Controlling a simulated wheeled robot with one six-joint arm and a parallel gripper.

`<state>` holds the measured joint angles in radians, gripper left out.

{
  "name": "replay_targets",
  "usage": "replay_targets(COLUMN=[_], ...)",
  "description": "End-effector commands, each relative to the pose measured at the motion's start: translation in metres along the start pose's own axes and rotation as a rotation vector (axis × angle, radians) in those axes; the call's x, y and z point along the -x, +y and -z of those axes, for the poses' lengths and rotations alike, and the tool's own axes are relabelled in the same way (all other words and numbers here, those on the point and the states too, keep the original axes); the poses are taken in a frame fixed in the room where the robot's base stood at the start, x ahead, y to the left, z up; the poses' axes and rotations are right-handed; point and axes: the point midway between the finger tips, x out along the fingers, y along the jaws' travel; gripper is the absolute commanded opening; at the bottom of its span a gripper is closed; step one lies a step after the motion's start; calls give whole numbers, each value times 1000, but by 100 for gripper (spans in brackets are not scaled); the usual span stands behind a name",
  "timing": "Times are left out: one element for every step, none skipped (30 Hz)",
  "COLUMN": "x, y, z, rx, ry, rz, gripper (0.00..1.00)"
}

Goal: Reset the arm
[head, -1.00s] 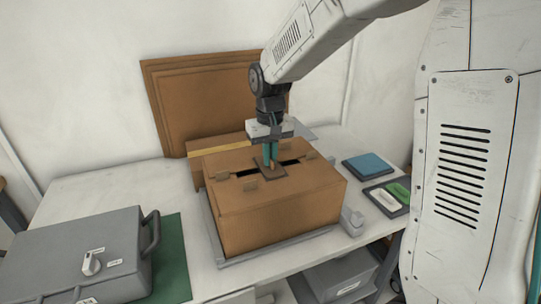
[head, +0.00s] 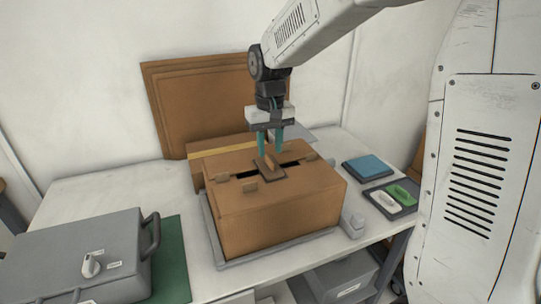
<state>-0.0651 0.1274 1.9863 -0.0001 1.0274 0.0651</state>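My gripper (head: 270,152) is above the cardboard box (head: 285,208), at the end of my arm, which reaches in from the upper right. Its two teal fingers point down and are apart, with a gap between them. Below and partly between the fingertips is a small brown handle on a dark flat plate (head: 268,174) lying on the box top. The fingers look clear of the handle, though contact is hard to judge from this angle. The box top has a dark slot and small tabs.
A grey case (head: 70,255) with a white knob stands front left on a green mat (head: 172,262). Flat cardboard sheets (head: 205,95) lean on the back wall. A blue pad (head: 368,168) and a tray (head: 374,205) with green and white items lie right. The table's left rear is clear.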

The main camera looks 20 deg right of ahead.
Motion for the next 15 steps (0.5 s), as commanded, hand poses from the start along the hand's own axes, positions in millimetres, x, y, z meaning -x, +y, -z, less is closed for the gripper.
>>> replay_targets(x=[10,14,20,24,27,31,33,34,36,36,37,36,34,31,26], y=[0,0,0,0,0,0,0,0,0,0,0,0,0,1,1], z=[1,0,0,0,0,0,0,0,0,0,0,-2,-4,-8,-15], rx=[0,0,0,0,0,0,0,0,0,0,1,5,7,9,12], ry=[3,3,3,2,2,2,1,0,-1,-1,-2,-7,-15,-26,-45], rz=[0,0,0,0,0,0,0,0,0,0,0,0,-1,-2,-3], gripper=[31,31,31,31,31,31,31,31,31,31,31,31,31,31,31])
